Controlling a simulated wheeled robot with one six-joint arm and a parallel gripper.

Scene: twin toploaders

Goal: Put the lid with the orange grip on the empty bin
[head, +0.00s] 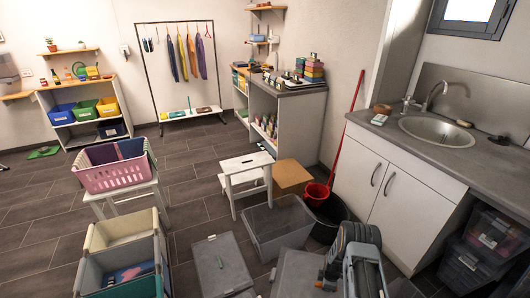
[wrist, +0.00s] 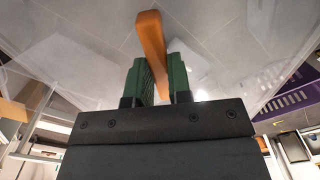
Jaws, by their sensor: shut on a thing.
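My gripper (wrist: 160,80) is shut on the orange grip (wrist: 152,45) of a lid, its green fingers on either side of it. The pale, see-through lid (wrist: 90,45) spreads out beyond the fingers in the wrist view. In the head view the held grey lid (head: 296,274) is at the bottom, beside my arm, which hides part of it; the fingertips are not clear there. A grey see-through bin (head: 280,232) stands open just beyond the held lid and looks empty.
A pink basket (head: 105,179) sits on a white stool at the left. Cream and grey open bins (head: 90,272) stand at lower left. The sink counter (head: 440,148) bounds the right.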

